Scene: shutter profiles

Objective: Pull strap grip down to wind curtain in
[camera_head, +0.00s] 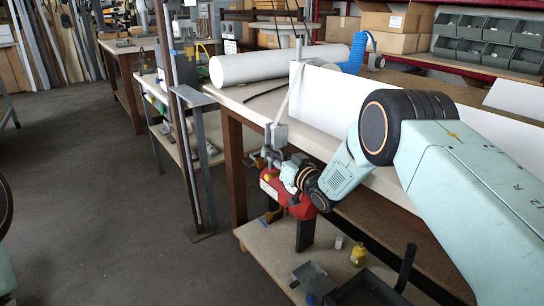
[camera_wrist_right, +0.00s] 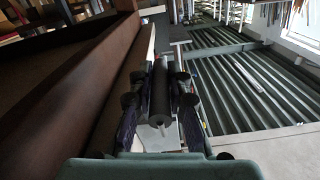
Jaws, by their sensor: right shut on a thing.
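My right gripper (camera_head: 268,157) is at the front edge of the workbench, low beside its side face. In the right wrist view its fingers (camera_wrist_right: 160,105) are shut on a dark cylindrical strap grip (camera_wrist_right: 160,88). In the head view the fingers and arm mostly hide the grip. A pale strap (camera_head: 286,103) runs from the bench top down over the edge to a grey bracket (camera_head: 276,134) just above my gripper. A white curtain sheet (camera_head: 340,100) stands along the bench, and a white roll (camera_head: 265,64) lies behind it. My left gripper is not in view.
The workbench (camera_head: 240,97) has a brown frame and a lower shelf (camera_head: 285,255) with a yellow bottle (camera_head: 358,254) and a dark tray. A steel post (camera_head: 185,150) stands at left. The floor there is clear.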

